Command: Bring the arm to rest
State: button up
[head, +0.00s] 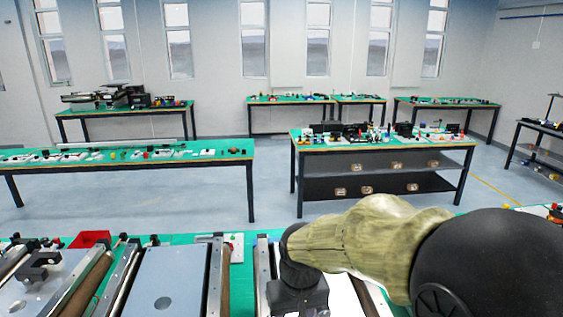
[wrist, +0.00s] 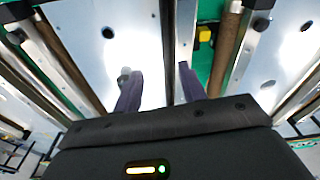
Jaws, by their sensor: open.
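My arm reaches in from the right of the head view, and its end with my gripper points down over the mini conveyors; the fingertips are hidden there. In the wrist view my gripper (wrist: 160,85) shows two dark fingers spread apart with nothing between them. They hang over a light metal conveyor plate (wrist: 110,50). A small pale upright piece stands beside the left finger. I cannot tell how high the fingers are above the plate.
Several conveyors with metal plates (head: 165,282) and brown rollers fill the near green table. A red bin (head: 90,239) stands at its far edge. Other green-topped tables (head: 215,150) with small parts stand beyond, with clear floor (head: 190,205) between.

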jog(key=s+d+f+m+t, duration=0.1)
jog(key=s+d+f+m, duration=0.2)
jog(key=d, duration=0.9)
jog(key=s+f, duration=0.3)
jog(key=shift+s+d, duration=0.2)
jog(key=shift+d, duration=0.2)
jog(key=shift+c, duration=0.5)
jog(key=shift+a, duration=0.1)
